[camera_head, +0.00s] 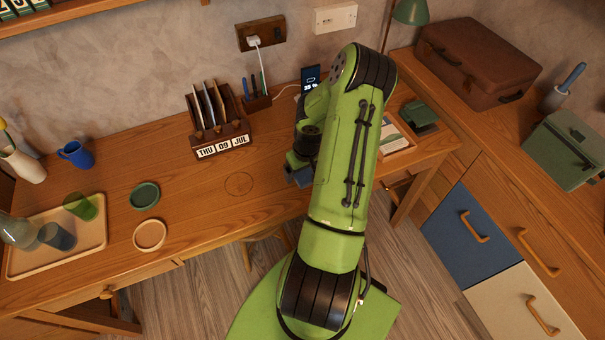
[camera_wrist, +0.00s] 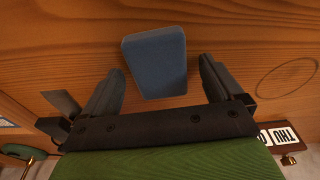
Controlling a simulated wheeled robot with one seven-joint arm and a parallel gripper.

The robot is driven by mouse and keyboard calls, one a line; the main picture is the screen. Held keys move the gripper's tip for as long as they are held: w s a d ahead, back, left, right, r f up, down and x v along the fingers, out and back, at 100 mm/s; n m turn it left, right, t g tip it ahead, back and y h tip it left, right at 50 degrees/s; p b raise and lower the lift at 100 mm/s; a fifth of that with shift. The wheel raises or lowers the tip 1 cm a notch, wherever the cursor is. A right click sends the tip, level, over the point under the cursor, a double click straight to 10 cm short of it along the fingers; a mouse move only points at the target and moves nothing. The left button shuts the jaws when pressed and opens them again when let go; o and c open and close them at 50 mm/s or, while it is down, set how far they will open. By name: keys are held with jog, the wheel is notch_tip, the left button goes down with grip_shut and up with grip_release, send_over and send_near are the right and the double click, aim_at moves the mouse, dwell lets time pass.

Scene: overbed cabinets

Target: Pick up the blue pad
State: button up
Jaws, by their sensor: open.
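The blue pad (camera_wrist: 155,62) is a plain, block-like piece lying on the wooden desk in the wrist view. It appears between and slightly beyond the two dark fingers of my gripper (camera_wrist: 161,72). The fingers are apart, with a gap visible on each side of the pad, and hold nothing. In the head view my green arm reaches over the desk, and the gripper end is mostly hidden behind it. A small bluish patch (camera_head: 300,178) shows beside the arm there; I cannot tell clearly whether it is the pad.
A letter rack with a date display (camera_head: 221,142) stands behind and left of my arm. Coasters (camera_head: 150,235), a tray (camera_head: 30,265) and a blue mug (camera_head: 76,155) are further left. A book (camera_head: 394,138) lies right.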

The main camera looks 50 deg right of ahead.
aim_at(303, 173)
jog(key=shift+f, duration=0.2)
jog(key=c, duration=1.1)
jog(key=shift+r, duration=0.1)
jog(key=shift+r+p, duration=0.3)
jog(key=shift+r, duration=0.05)
notch_tip(303, 173, up, 10)
jog(key=shift+f+p, duration=0.15)
jog(key=shift+p, duration=0.65)
